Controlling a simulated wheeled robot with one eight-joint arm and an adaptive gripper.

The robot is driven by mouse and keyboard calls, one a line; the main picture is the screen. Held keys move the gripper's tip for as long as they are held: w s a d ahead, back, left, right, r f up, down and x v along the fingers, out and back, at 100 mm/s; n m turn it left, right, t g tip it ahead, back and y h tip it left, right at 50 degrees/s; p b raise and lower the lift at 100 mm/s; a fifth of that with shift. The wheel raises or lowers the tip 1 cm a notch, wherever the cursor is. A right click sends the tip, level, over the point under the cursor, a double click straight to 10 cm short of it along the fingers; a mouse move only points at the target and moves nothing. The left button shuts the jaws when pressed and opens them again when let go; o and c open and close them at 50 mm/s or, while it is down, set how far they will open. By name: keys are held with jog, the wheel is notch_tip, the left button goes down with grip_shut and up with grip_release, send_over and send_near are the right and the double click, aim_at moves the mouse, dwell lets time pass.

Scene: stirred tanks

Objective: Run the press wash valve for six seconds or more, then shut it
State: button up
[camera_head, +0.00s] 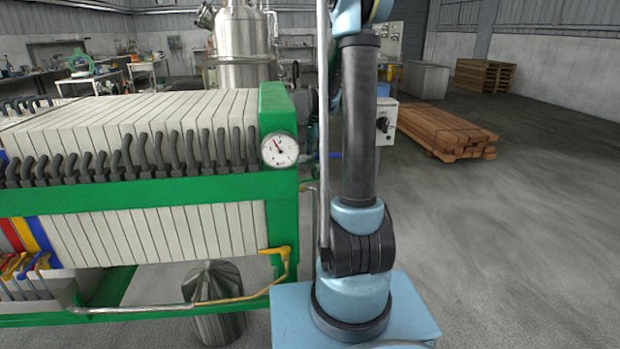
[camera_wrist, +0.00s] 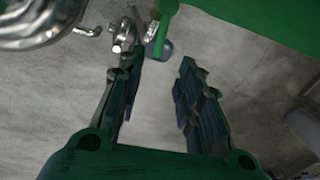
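The filter press (camera_head: 150,195) has a green frame and a row of white plates. I cannot tell for certain which fitting is its wash valve. A yellow-handled valve (camera_head: 275,252) sits on pipework at its right end, and a small blue lever (camera_head: 335,155) shows behind my arm. In the wrist view my gripper (camera_wrist: 160,78) is open and empty, its two dark fingers apart over bare floor. A metal pipe fitting (camera_wrist: 122,42) is close by the left fingertip, and contact is unclear. A grey-blue part (camera_wrist: 160,48) lies beyond the fingertips. My gripper is outside the head view.
A round gauge (camera_head: 279,150) is on the press's end. Green frame parts (camera_wrist: 270,22) and a shiny metal vessel (camera_wrist: 38,22) crowd the wrist view's top. A grey control box (camera_head: 387,122) stands behind my arm. Timber (camera_head: 440,130) lies on the right; the floor before it is clear.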

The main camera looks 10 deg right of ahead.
aim_at(308, 180)
jog(key=f, duration=0.3)
jog(key=w+f, duration=0.1)
jog(key=f, duration=0.3)
jog(key=w+f, duration=0.1)
jog(key=f, duration=0.3)
jog(key=shift+a, duration=0.3)
grip_shut()
